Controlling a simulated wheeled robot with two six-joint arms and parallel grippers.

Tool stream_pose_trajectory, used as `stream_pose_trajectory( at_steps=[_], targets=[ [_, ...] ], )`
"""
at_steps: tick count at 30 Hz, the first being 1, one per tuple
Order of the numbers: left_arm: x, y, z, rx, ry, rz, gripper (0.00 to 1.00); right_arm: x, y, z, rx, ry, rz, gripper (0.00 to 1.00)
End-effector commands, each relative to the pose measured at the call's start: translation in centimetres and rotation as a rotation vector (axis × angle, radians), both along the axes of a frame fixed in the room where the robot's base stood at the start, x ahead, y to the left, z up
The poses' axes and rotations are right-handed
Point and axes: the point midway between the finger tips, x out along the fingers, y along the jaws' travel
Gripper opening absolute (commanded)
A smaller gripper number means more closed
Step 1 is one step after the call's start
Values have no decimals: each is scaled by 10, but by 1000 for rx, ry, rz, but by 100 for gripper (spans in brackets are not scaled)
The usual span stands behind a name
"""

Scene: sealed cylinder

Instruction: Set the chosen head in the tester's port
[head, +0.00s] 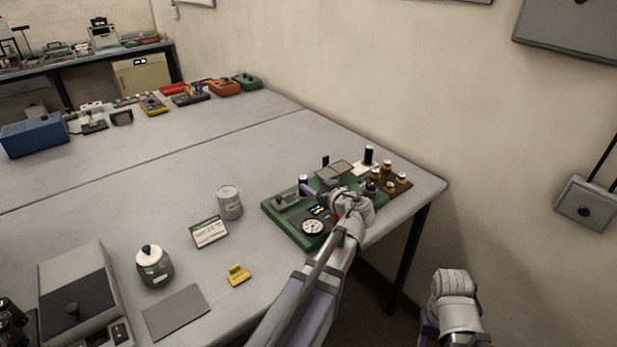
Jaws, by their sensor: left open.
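The tester appears to be the green board (272,206) near the table's right end, with a round white dial (313,227) and a small lit display (319,211). My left gripper (343,192) is over the board's right part and hides some of it. It is open, and I see nothing held in it. Several amber-topped pieces (401,179) stand just right of it. A black-topped white cylinder (369,156) stands behind them. A small dark-topped cylinder (303,184) stands on the board. I cannot tell which piece is the chosen head or where the port is. My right gripper (453,283) is low at right, beyond the table edge, its fingers unclear.
A grey can (229,202), a small label card (210,232), a lidded jar (154,266), a yellow piece (239,275) and a grey plate (177,312) lie left of the board. A grey box device (75,272) is at lower left. The table's middle is clear; a wall stands behind.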

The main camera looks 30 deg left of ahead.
Motion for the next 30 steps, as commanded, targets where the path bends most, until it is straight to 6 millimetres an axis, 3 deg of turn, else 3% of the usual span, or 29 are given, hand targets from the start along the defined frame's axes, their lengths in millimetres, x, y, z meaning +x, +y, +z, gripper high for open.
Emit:
stream_pose_trajectory(
  at_steps=[9,30],
  targets=[
    [-16,-24,9,1,0,-1,69,0,0,9,0,0,0,50],
    [-16,-24,9,1,0,0,69,0,0,9,0,0,0,50]
  ],
)
